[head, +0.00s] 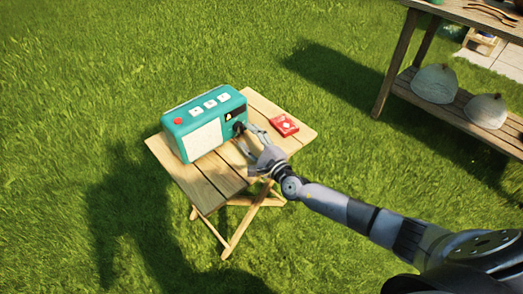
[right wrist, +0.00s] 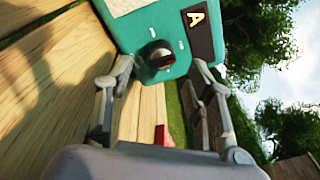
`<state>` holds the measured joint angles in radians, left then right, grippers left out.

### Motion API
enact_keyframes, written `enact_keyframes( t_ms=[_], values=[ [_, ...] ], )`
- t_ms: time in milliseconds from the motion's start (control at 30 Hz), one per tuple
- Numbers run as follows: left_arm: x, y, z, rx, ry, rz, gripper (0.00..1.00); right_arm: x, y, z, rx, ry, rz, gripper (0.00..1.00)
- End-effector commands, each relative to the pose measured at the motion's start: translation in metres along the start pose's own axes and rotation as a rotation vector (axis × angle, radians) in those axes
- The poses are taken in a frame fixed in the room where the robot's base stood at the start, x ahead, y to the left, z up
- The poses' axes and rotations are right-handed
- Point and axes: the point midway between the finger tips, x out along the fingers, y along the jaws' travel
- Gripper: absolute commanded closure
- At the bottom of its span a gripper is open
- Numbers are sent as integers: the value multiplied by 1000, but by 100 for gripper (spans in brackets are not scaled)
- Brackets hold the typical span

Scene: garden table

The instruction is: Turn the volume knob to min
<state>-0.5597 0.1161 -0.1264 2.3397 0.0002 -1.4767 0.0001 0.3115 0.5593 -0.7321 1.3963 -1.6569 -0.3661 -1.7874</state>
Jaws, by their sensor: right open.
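A teal radio (head: 203,122) with a pale speaker panel, white top buttons and a red button stands on a small folding wooden table (head: 212,185). Its dark round volume knob (head: 238,128) is on the front at the right end. In the right wrist view the knob (right wrist: 159,55) sits between and beyond the two fingers of my right gripper (right wrist: 160,95), below a dark panel with a yellow letter A. My right gripper (head: 252,140) is open at the front of the radio; whether a fingertip touches the knob I cannot tell. My left gripper is out of view.
A red box (head: 284,125) with a white mark lies on the table right of the radio, close to my right gripper; part of it shows in the wrist view (right wrist: 162,136). A wooden shelf (head: 440,75) with pale round objects stands at upper right. Grass surrounds the table.

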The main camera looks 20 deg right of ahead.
Motion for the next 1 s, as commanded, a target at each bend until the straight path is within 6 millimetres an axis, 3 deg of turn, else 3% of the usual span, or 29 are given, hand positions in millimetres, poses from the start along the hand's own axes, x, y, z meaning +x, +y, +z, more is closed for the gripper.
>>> enact_keyframes(
  t_ms=[200,400,1000],
  values=[
    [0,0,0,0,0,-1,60,-47,1,-1,0,1,3,51],
    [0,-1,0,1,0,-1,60,-73,0,0,0,1,1,51],
    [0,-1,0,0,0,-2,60,-80,0,0,0,1,-1,51]
  ],
)
